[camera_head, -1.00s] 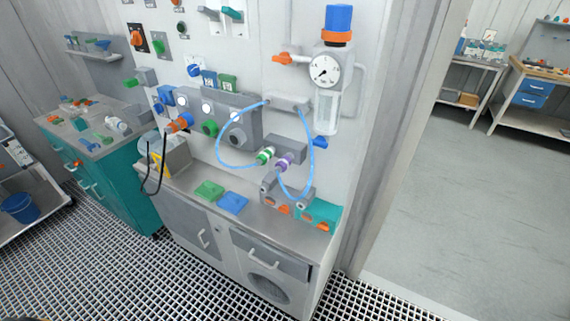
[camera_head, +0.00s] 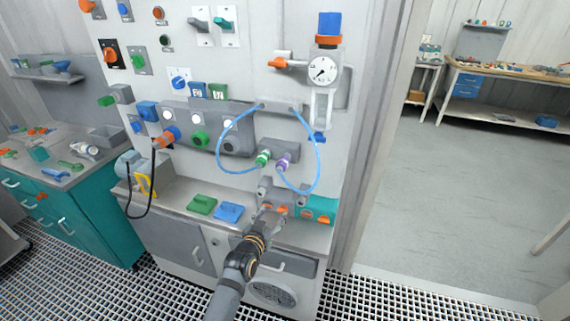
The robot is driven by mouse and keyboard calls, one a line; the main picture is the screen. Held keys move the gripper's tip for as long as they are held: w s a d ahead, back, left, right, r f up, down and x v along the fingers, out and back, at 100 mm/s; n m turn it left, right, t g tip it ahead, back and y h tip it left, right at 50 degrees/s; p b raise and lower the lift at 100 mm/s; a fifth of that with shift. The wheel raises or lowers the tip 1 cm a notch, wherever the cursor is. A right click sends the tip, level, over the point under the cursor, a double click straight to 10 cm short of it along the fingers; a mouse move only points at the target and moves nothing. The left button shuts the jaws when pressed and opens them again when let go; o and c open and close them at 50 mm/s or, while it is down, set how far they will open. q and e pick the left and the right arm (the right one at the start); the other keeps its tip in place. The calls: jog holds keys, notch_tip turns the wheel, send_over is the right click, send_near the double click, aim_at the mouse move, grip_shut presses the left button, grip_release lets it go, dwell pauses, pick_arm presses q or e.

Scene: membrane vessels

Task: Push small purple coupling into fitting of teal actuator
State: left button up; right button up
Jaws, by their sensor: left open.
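The small purple coupling (camera_head: 283,160) sits at a grey holder block (camera_head: 287,146) on the panel, with a blue hose (camera_head: 318,160) looping from it up to the right. A green coupling (camera_head: 262,158) is beside it to the left. The teal actuator (camera_head: 320,204) stands at the right end of the bench, with orange parts on its front; its fitting is too small to make out. My left gripper (camera_head: 269,213) is open in front of the grey actuator block (camera_head: 272,194), left of the teal actuator and below the couplings. I cannot tell whether it touches anything. My right gripper is out of view.
A green pad (camera_head: 202,205) and a blue pad (camera_head: 229,212) lie on the bench left of my gripper. A pressure gauge (camera_head: 323,70) hangs above right. A black cable (camera_head: 128,200) hangs at the left. Open floor (camera_head: 440,200) lies to the right.

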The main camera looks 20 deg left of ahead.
aim_at(279, 171)
pick_arm(q)
notch_tip(279, 171, up, 13)
jog(key=t, duration=0.2)
jog(key=shift+w+t, duration=0.25)
jog(key=shift+t, duration=0.05)
jog(key=shift+d+f, duration=0.1)
jog(key=shift+w+b, duration=0.3)
jog(key=shift+b, duration=0.1)
jog(key=w+b, duration=0.2)
jog(key=w, duration=0.4)
jog(key=shift+w+d, duration=0.1)
jog(key=shift+w, duration=1.1)
jog(key=shift+p, duration=0.4)
